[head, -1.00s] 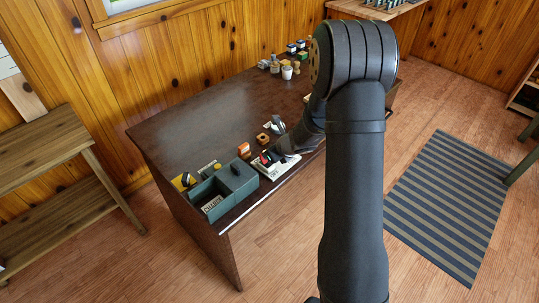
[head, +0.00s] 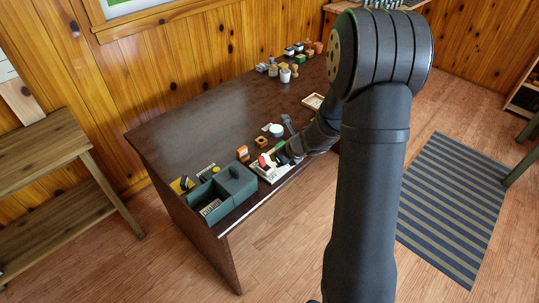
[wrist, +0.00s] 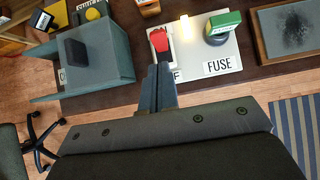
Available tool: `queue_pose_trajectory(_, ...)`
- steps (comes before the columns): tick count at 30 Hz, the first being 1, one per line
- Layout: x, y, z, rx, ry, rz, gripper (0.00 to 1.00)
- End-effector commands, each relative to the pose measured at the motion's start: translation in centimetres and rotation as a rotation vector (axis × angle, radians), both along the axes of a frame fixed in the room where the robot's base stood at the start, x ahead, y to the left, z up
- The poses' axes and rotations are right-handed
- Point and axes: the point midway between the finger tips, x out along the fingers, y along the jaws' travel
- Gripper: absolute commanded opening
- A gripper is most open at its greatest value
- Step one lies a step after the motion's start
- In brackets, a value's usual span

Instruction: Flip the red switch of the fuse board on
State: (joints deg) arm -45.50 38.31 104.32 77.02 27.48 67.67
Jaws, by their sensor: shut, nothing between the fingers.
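The fuse board is a pale plate (wrist: 235,55) with a FUSE label, and it also shows near the front edge of the desk in the head view (head: 272,178). Its red switch (wrist: 159,40) stands at the board's left part, and a red spot of it shows in the head view (head: 263,160). My gripper (wrist: 157,68) is shut and empty, its tips just on the near side of the red switch; I cannot tell if they touch. The fingers partly cover a label by the switch. A green-topped part (wrist: 222,28) stands on the board's right, and a small yellow light glows between them.
A grey-green open box (head: 235,178) stands left of the board. A wood-framed dark pad (wrist: 262,40) lies right of it. An orange item (head: 242,153) sits behind. Several small containers stand at the desk's (head: 190,130) far end. The desk's left middle is clear.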

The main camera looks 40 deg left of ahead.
Motion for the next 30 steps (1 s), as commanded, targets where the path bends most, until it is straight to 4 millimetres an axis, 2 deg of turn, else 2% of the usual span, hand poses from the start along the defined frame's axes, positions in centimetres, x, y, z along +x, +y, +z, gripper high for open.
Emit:
queue_pose_trajectory(1,0.1,-0.1,1.2,0.006,-0.006,0.002,0.00)
queue_pose_trajectory(6,0.1,-1.3,4.1,0.005,-0.007,0.002,0.00)
queue_pose_trajectory(15,0.1,-2.8,7.9,0.004,-0.004,0.000,0.00)
queue_pose_trajectory(21,0.0,-3.1,8.8,0.002,-0.003,0.002,0.00)
queue_pose_trajectory(30,0.0,-3.1,8.8,0.002,-0.003,0.002,0.00)
